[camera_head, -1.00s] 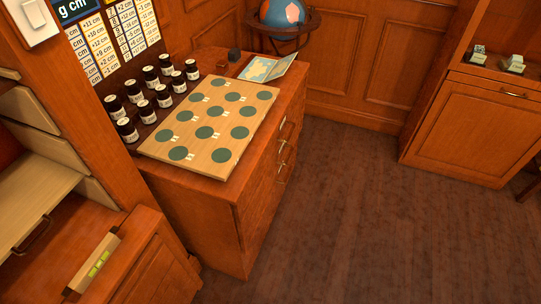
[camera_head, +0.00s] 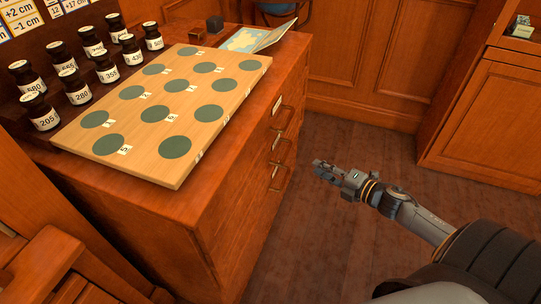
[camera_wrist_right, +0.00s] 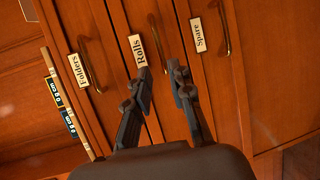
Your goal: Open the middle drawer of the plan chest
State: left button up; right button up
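The plan chest (camera_head: 235,190) is a wooden cabinet with three drawers on its right-hand face, each with a brass handle and a label. In the right wrist view the labels read Folders (camera_wrist_right: 79,70), Rolls (camera_wrist_right: 138,51) and Spare (camera_wrist_right: 197,35); Rolls is on the middle drawer. The middle handle (camera_head: 284,152) is upright against a shut drawer; it also shows in the wrist view (camera_wrist_right: 158,40). My right gripper (camera_head: 319,168) is open and empty, a short way out from the drawer fronts. In the wrist view its fingertips (camera_wrist_right: 161,72) point toward the middle handle, apart from it. My left gripper is out of view.
A board with green circles (camera_head: 180,100) and several dark labelled jars (camera_head: 82,85) stand on the chest top. An open booklet (camera_head: 250,38) lies at the back. Another wooden cabinet (camera_head: 485,115) stands at right. The floor (camera_head: 370,145) between is clear.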

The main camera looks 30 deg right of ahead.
aim_at(287, 152)
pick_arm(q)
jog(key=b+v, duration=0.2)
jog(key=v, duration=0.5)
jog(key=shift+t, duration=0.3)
pick_arm(e)
jog(key=shift+x, duration=6.85)
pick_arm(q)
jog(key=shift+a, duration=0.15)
pick_arm(e)
jog(key=shift+a, duration=0.1)
jog(key=shift+c, duration=0.4)
grip_shut()
